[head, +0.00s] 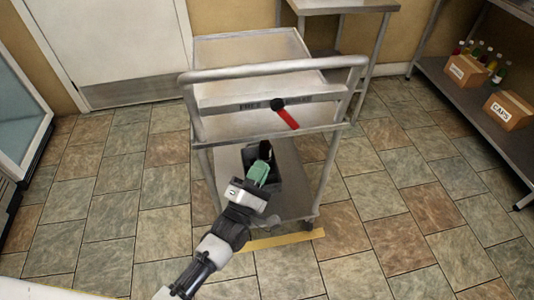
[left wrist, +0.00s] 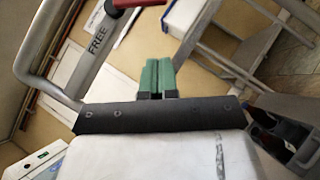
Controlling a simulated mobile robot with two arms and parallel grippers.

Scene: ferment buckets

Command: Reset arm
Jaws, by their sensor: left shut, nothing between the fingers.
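My left arm reaches up from the bottom of the head view. Its gripper (head: 260,168) is shut and empty in front of the metal cart, at the open space between its shelves. In the left wrist view the two green fingers (left wrist: 158,68) are side by side with only a thin line between them. My right gripper is in neither view.
The grey cart (head: 270,70) has a push handle and a red lever (head: 286,118) on a labelled bar; the wrist view reads "FREE". A dark bin (head: 292,192) sits on its lower shelf. Boxes with bottles (head: 468,70) and "CAPS" (head: 508,110) stand on a right shelf. Tiled floor around is clear.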

